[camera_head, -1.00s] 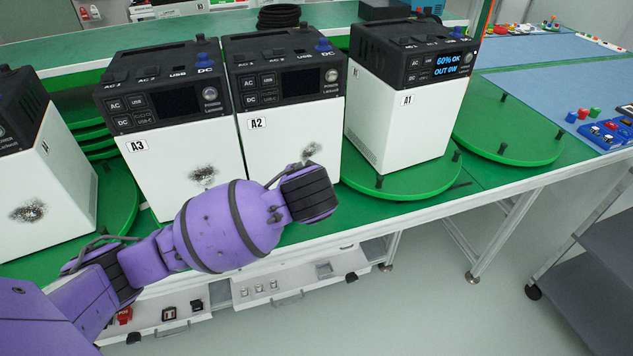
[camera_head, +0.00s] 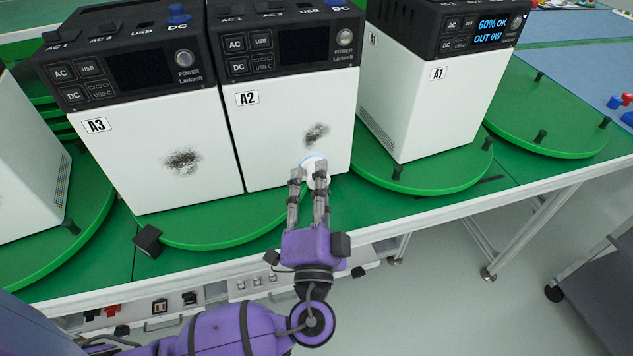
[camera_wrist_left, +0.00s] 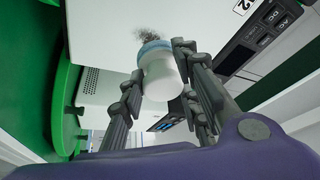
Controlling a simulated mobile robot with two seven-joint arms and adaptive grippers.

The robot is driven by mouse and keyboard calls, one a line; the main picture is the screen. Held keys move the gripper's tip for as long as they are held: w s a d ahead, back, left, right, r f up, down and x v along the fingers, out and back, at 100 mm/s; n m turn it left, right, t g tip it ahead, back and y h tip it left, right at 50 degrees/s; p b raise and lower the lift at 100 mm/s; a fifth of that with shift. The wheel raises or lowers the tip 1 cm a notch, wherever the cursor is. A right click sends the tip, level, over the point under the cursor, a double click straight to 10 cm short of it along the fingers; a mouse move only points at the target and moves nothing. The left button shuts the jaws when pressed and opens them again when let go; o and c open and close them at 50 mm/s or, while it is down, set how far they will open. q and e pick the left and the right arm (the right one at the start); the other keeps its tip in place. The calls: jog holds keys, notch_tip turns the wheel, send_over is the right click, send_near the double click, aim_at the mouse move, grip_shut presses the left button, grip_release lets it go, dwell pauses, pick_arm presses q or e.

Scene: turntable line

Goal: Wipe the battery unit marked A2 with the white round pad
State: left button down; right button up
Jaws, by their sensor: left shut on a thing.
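The battery unit A2 (camera_head: 285,130) stands in the middle, white with a black top panel. It has a dark smudge (camera_head: 316,134) low on the right of its front face; the smudge also shows in the left wrist view (camera_wrist_left: 152,34). My left gripper (camera_head: 309,176) is shut on the white round pad (camera_head: 315,166), just below the smudge. In the left wrist view the pad (camera_wrist_left: 163,78) is white with a pale blue rim at its far end, close to the unit's face. I cannot tell whether it touches. My right gripper is not in view.
Unit A3 (camera_head: 150,150), also smudged, stands directly left of A2. Unit A1 (camera_head: 432,100), with a lit display, stands to the right. Green turntables (camera_head: 225,232) lie under the units. An empty green turntable (camera_head: 550,110) is at the right.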

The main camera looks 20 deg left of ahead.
aim_at(308, 165)
pick_arm(q)
jog(key=shift+w+a+r, duration=0.15)
jog(key=shift+w+a, duration=0.15)
jog(key=shift+w, duration=0.1)
jog(key=shift+w+a, duration=0.75)
jog(key=shift+w, duration=0.35)
jog(key=shift+w+a, duration=0.45)
jog(key=shift+w, duration=0.25)
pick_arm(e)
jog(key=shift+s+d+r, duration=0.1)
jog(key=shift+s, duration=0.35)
pick_arm(q)
jog(key=shift+w+a, duration=0.5)
jog(key=shift+w, duration=0.2)
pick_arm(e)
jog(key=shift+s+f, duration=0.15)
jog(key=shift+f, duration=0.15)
